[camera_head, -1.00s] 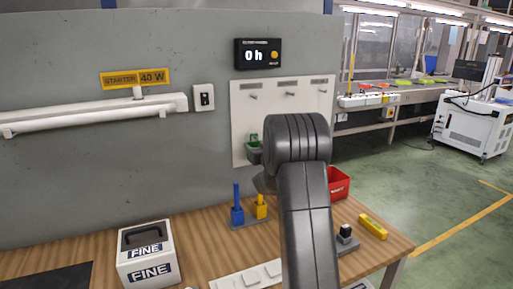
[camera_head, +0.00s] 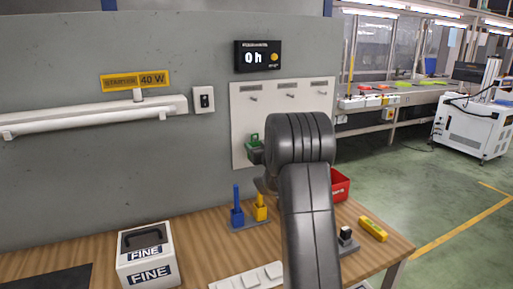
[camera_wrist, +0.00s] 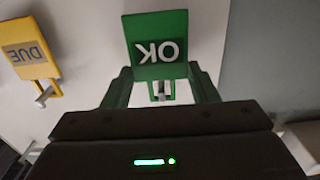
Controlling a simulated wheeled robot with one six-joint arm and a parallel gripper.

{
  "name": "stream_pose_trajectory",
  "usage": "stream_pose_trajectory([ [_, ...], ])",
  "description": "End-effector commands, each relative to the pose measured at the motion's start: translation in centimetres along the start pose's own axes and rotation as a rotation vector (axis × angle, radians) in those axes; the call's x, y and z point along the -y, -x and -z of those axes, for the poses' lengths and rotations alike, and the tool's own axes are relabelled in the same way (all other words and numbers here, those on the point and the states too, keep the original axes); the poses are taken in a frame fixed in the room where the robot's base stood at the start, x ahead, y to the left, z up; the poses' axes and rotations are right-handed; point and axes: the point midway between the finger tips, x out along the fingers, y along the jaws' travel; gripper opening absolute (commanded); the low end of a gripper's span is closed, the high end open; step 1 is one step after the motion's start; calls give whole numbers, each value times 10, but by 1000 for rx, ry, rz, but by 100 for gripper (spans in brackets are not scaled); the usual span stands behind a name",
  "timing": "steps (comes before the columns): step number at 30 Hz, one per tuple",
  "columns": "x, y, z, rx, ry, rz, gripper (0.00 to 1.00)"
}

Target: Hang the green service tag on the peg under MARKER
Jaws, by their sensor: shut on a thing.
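The green service tag (camera_wrist: 158,45) reads OK, upside down in the wrist view. My gripper (camera_wrist: 161,88) has green fingers on both sides of the tag's narrow end and is shut on it. A small pale hook or peg end shows between the fingers; I cannot tell if the tag is touching it. In the head view my gripper (camera_head: 255,147) is in front of the lower left of the white peg board (camera_head: 240,120), mostly behind my arm. The board's upper row has three bare pegs under small labels, too blurred to read.
A yellow DUE tag (camera_wrist: 31,47) hangs on a pale peg beside the green one. The table below holds a blue and yellow holder (camera_head: 249,216), a white FINE box (camera_head: 146,255), a red bin (camera_head: 340,186) and a yellow item (camera_head: 373,229).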

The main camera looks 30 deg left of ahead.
Motion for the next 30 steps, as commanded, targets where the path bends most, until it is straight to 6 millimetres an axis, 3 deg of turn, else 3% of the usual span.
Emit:
stream_pose_trajectory([
  [30,0,52,0,-1,0,0,32],
])
